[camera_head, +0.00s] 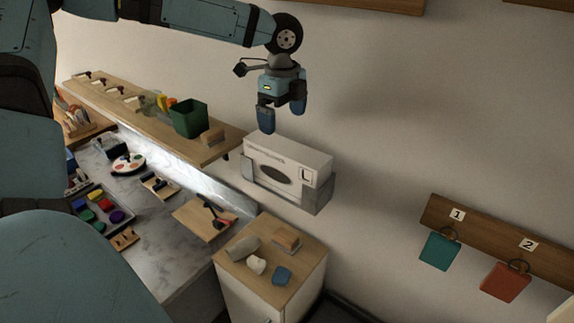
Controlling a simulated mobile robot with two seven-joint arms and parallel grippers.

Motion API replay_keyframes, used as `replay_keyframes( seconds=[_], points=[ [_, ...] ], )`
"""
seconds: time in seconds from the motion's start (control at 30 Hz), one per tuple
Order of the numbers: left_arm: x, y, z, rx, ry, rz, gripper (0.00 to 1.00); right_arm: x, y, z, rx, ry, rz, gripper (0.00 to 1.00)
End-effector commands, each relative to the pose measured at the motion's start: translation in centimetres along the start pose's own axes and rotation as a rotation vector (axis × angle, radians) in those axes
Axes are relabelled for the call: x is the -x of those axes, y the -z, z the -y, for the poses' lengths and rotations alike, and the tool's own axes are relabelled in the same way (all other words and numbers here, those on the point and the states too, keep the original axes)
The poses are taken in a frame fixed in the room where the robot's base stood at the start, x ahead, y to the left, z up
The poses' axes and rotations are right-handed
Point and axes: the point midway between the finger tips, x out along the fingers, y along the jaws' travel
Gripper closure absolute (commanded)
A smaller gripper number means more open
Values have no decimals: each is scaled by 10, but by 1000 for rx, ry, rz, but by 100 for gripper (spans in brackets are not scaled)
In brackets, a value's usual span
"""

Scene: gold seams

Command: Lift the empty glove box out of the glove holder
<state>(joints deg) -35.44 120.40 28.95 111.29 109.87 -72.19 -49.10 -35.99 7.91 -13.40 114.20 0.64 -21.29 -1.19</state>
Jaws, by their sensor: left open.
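The glove box (285,172) is white with a dark oval opening on its front. It sits upright in the grey glove holder (320,197) on the wall. The holder's sides wrap the lower corners of the box. My left gripper (281,118) is open and above the box, with its fingers pointing down. One finger hangs over the box's back left part and the other is further right. I see no contact with the box. Whether the box is empty cannot be seen. My right gripper is not in view.
A wooden shelf (150,128) with a green bin (189,118) ends just left of the holder. A wood-topped cabinet (262,285) with small items stands below. A hook rail (500,235) with coloured tags is at right. The wall between is clear.

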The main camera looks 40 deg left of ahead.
Motion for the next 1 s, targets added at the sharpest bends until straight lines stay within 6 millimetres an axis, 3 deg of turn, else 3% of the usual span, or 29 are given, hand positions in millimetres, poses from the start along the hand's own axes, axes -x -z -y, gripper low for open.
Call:
replay_keyframes(
  seconds=[0.1,0.37,0.7,0.97,1.0],
  points=[
    [-21,0,0,1,-3,1,0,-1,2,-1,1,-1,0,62],
    [-40,0,0,2,-2,1,0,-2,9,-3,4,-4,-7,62],
    [-83,2,1,1,-1,1,0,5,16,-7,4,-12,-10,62],
    [-87,2,2,1,0,0,0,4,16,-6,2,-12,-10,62],
    [-87,2,2,1,0,0,5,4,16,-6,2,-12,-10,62]
  ],
)
